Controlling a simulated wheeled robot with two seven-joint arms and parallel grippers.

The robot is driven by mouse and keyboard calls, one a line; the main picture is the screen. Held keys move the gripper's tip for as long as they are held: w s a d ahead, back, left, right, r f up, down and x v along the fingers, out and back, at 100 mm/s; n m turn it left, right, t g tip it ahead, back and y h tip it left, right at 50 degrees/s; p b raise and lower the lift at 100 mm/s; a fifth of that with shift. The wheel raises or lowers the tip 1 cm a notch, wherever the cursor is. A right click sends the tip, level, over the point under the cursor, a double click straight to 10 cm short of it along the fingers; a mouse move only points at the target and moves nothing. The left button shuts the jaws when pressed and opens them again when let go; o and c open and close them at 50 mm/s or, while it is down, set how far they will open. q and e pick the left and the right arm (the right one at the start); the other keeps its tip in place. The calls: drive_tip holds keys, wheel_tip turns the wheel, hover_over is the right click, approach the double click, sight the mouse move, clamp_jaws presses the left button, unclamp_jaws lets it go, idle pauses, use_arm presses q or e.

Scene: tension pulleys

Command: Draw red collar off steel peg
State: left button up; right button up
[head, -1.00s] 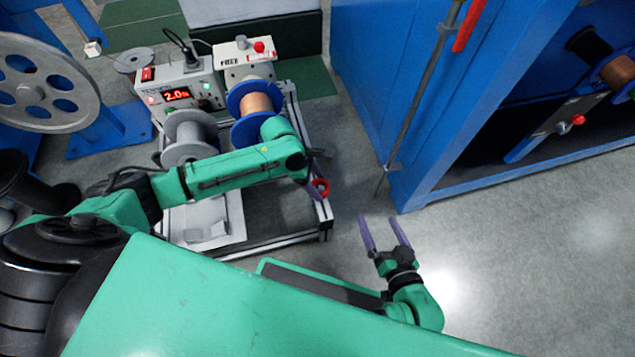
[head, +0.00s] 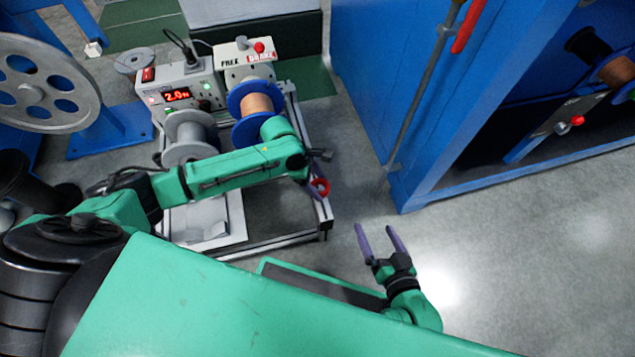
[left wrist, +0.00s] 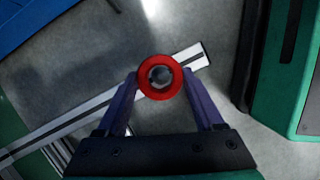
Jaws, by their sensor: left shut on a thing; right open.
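The red collar (head: 321,187) is a ring at the right side of the metal frame; it also shows in the left wrist view (left wrist: 144,84). My left gripper (head: 317,190) is shut on the collar, with one purple finger on each side of it in the left wrist view (left wrist: 160,85). Through the collar's hole a round grey end (left wrist: 160,76) shows, which looks like the steel peg. I cannot tell how far the peg reaches into the collar. My right gripper (head: 382,242) is open and empty above the floor, right of the frame.
The frame's bar (left wrist: 190,55) runs close behind the collar. A blue spool with copper wire (head: 240,98), a grey spool (head: 188,135) and a control box with a red display (head: 185,90) stand on the frame. A blue cabinet (head: 400,100) stands to the right. Floor around my right gripper is clear.

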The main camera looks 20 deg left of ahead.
use_arm(q)
wheel_tip(320, 180, up, 3)
drive_tip(key=p, duration=0.5)
drive_tip(key=shift+r+p, duration=0.15)
drive_tip(key=shift+p, duration=0.25)
